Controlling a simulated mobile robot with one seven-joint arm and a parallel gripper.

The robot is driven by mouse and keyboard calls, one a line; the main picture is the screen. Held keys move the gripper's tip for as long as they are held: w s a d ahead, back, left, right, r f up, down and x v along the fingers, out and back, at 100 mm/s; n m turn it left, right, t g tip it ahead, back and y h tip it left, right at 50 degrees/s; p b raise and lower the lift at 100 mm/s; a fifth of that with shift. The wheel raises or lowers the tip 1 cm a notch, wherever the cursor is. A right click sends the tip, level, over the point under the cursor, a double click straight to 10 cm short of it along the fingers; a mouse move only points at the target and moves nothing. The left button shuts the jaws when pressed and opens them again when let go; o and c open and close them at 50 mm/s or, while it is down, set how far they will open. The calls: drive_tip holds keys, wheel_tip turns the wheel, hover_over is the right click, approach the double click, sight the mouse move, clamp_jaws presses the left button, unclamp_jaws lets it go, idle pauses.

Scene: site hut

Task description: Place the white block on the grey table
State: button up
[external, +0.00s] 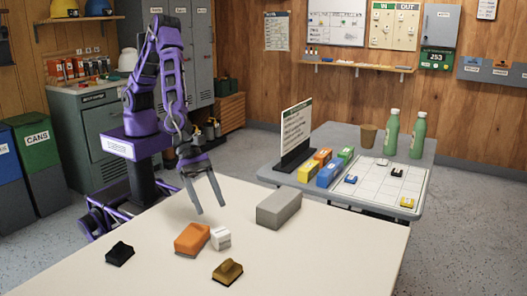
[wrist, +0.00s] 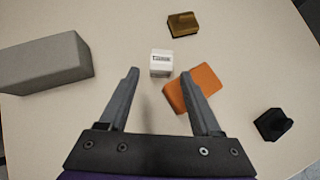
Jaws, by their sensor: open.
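The white block (external: 220,238) is a small cube with dark lettering. It stands on the cream table (external: 330,240), close beside an orange block (external: 191,239). In the wrist view the white block (wrist: 161,62) lies ahead of and between my fingertips. My gripper (external: 207,195) is open and empty, above the cream table and behind the white block; in the wrist view (wrist: 161,72) its right finger overlaps the orange block (wrist: 207,84). The grey table (external: 425,160) stands behind the cream table, to the right, bearing a white gridded sheet (external: 376,182).
A large grey block (external: 279,209), a black piece (external: 120,254) and a brown-gold piece (external: 227,272) are on the cream table. The grey table holds coloured boxes (external: 328,172), a sign (external: 296,135), a cup (external: 367,136), two green bottles (external: 391,132) and small blocks on the sheet.

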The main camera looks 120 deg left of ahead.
sight(219, 230)
drive_tip(key=x, duration=0.3)
drive_tip(key=shift+w+d+f, duration=0.1)
drive_tip(key=shift+w+f, duration=0.1)
drive_tip(key=shift+x, duration=2.7)
drive_tip(key=shift+s+f, duration=0.1)
drive_tip(key=shift+s, duration=0.05)
drive_tip(key=shift+c, duration=0.2)
clamp_jaws()
